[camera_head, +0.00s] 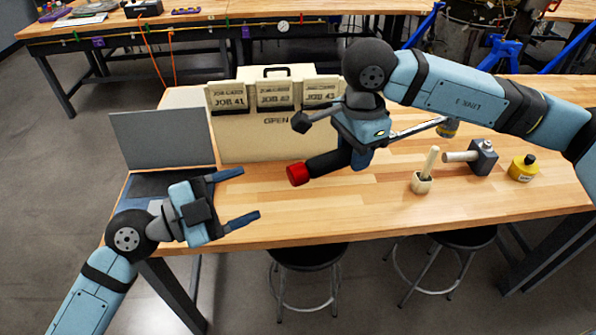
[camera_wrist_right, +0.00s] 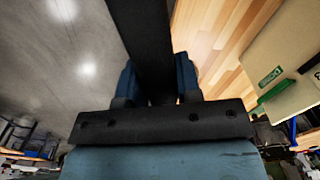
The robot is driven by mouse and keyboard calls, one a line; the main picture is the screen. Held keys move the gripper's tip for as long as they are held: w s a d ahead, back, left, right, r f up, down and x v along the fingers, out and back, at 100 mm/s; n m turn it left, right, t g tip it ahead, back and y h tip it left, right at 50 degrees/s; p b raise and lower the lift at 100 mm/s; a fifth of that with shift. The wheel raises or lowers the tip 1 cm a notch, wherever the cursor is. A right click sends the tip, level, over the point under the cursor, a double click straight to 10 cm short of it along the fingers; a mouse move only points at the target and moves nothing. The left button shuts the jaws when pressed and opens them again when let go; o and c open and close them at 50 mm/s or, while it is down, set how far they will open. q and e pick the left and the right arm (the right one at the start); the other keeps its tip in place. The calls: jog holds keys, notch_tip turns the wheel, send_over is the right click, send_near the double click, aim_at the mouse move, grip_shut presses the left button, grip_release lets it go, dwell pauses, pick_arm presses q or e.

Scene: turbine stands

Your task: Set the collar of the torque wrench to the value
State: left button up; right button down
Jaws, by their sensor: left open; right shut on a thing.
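The torque wrench has a black handle (camera_head: 326,163), a red collar (camera_head: 298,173) at its left end and a silver shaft (camera_head: 415,129) running to the right. My right gripper (camera_head: 361,154) is shut on the wrench and appears to hold it above the bench. In the right wrist view, the black wrench handle (camera_wrist_right: 150,35) passes between the blue fingers. My left gripper (camera_head: 238,197) is open and empty, its fingers pointing right toward the red collar, a gap apart from it. No scale value on the wrench is legible.
A beige case (camera_head: 240,140) with several job card pockets stands at the back of the wooden bench (camera_head: 330,218). A grey upright panel (camera_head: 162,139) is at left.

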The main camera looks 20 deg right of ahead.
aim_at(290, 177)
pick_arm(q)
jog(key=shift+w+d+r+m, duration=0.15)
jog(key=shift+d+m, duration=0.4)
jog(key=shift+d, duration=0.7)
jog(key=shift+w+d+f+m, duration=0.15)
jog(key=shift+d+m, duration=0.45)
jog(key=shift+d, duration=0.7)
jog(key=shift+w+d+r+m, duration=0.15)
jog(key=shift+d+m, duration=0.4)
jog(key=shift+d, duration=0.7)
jog(key=shift+c, duration=0.2)
jog(key=c, duration=1)
jog(key=o, duration=1.3)
jog(key=shift+c, duration=0.2)
jog(key=shift+s+a, duration=0.15)
jog(key=shift+a, duration=1.15)
jog(key=shift+s+a, duration=0.15)
jog(key=shift+a, duration=1.1)
